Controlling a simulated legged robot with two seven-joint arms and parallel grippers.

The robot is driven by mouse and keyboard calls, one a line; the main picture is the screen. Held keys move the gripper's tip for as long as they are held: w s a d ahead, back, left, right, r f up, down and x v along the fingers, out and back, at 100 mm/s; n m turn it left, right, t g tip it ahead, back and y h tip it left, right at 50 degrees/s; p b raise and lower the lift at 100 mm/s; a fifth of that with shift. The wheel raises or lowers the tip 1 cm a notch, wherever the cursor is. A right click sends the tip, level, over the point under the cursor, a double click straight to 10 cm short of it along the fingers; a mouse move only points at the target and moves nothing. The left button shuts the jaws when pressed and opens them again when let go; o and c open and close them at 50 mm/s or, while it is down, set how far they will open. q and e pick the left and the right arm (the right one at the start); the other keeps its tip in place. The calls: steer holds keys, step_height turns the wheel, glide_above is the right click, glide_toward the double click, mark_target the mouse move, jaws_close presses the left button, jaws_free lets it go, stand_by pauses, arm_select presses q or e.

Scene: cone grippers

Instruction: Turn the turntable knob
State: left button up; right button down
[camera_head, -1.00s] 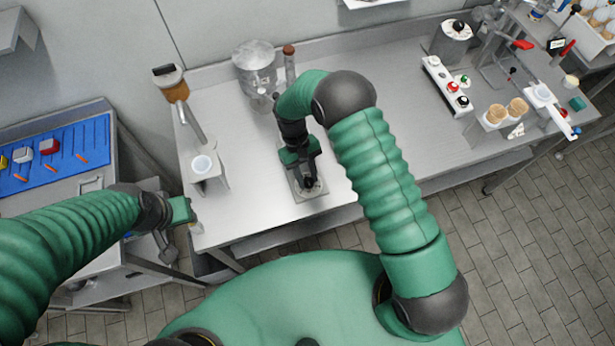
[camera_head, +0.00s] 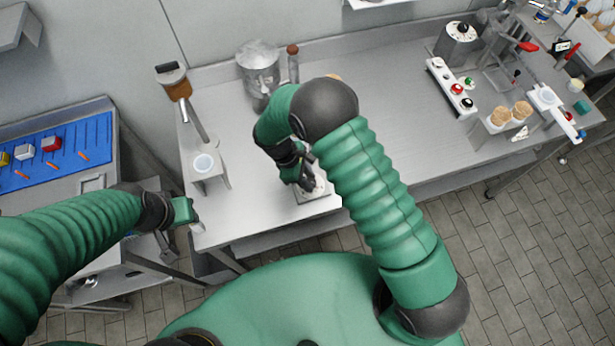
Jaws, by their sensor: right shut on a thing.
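The turntable (camera_head: 322,196) is a small grey plate with a pale disc near the front edge of the grey workbench. My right gripper (camera_head: 308,186) comes down over it from the upper left, tilted. It is shut at the turntable's centre, on the knob, which the fingers and arm mostly hide. My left gripper (camera_head: 168,248) hangs at the left, near the workbench's left front corner and away from the turntable. Its fingers are too small and dark to tell whether they are open.
A metal pot (camera_head: 258,68) stands behind the turntable. A stand with a white cup (camera_head: 203,163) and an orange-brown dispenser (camera_head: 174,82) are to the left. A white button box (camera_head: 450,87) and a cone holder (camera_head: 497,122) are at the right. The bench between is clear.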

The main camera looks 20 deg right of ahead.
steer(key=shift+r+n+t, duration=0.15)
steer(key=shift+n+t, duration=0.35)
steer(key=shift+n, duration=0.5)
steer(key=shift+w, duration=0.1)
steer(key=shift+d, duration=0.1)
steer(key=c, duration=1.3)
jaws_free()
steer(key=shift+o, duration=1.2)
steer(key=b+v, duration=0.2)
steer(key=v, duration=1.4)
steer(key=shift+a+r, duration=0.2)
steer(key=shift+a, duration=0.15)
